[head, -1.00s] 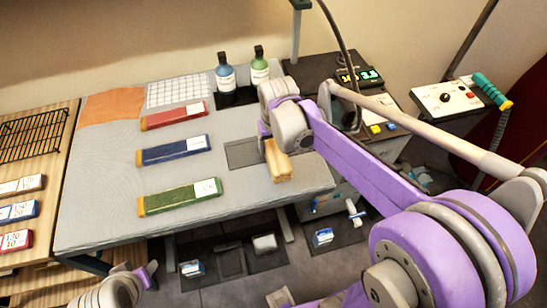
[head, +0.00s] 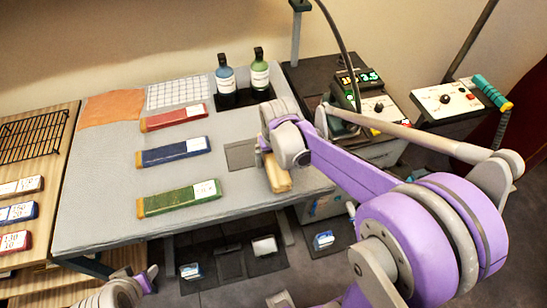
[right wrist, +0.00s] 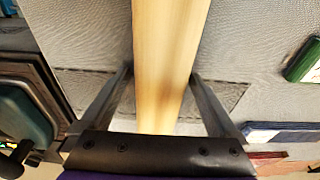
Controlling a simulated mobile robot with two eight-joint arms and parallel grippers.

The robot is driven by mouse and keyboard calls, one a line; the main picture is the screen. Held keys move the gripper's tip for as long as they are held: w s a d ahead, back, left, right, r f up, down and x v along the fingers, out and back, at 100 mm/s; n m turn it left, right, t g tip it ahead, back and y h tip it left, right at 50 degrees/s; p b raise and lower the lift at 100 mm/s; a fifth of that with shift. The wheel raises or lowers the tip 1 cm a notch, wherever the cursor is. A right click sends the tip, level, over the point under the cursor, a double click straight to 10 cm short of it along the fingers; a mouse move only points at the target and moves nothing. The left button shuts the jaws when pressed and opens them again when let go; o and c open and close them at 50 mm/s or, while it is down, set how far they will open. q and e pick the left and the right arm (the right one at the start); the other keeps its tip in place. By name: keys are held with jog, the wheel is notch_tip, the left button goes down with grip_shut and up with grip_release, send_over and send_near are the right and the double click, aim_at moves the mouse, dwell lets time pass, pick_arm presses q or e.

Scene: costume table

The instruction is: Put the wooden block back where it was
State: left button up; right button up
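A pale wooden block (head: 278,178) is at the right part of the grey table, near its front edge. My right gripper (head: 268,152) is above it and hides its far end. In the right wrist view the block (right wrist: 168,50) runs between the two fingers of the right gripper (right wrist: 162,72), which lie close against its sides. A darker grey rectangle (head: 239,154) is on the table left of the block, partly hidden by the gripper. I cannot tell the block's height above the table. Part of my left arm shows at the lower left, its fingers unclear.
Red (head: 172,118), blue (head: 172,152) and green (head: 178,198) bars lie on the table (head: 105,190) to the left. A blue bottle (head: 226,82) and a green bottle (head: 259,76) stand at the back. A lit control box (head: 362,90) is at the right.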

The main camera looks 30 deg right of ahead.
jog(key=shift+r, duration=0.25)
notch_tip(320, 180, up, 11)
jog(key=s+p, duration=0.1)
jog(key=s, duration=0.1)
jog(key=s+a+f+n+t, duration=0.1)
jog(key=s+a+f+t, duration=0.1)
jog(key=s, duration=0.4)
jog(key=s+a+f+n+t, duration=0.1)
jog(key=s+a+f, duration=0.3)
jog(key=s, duration=0.2)
jog(key=shift+s+a+f+n+t, duration=0.2)
jog(key=shift+a+f+n+t, duration=0.2)
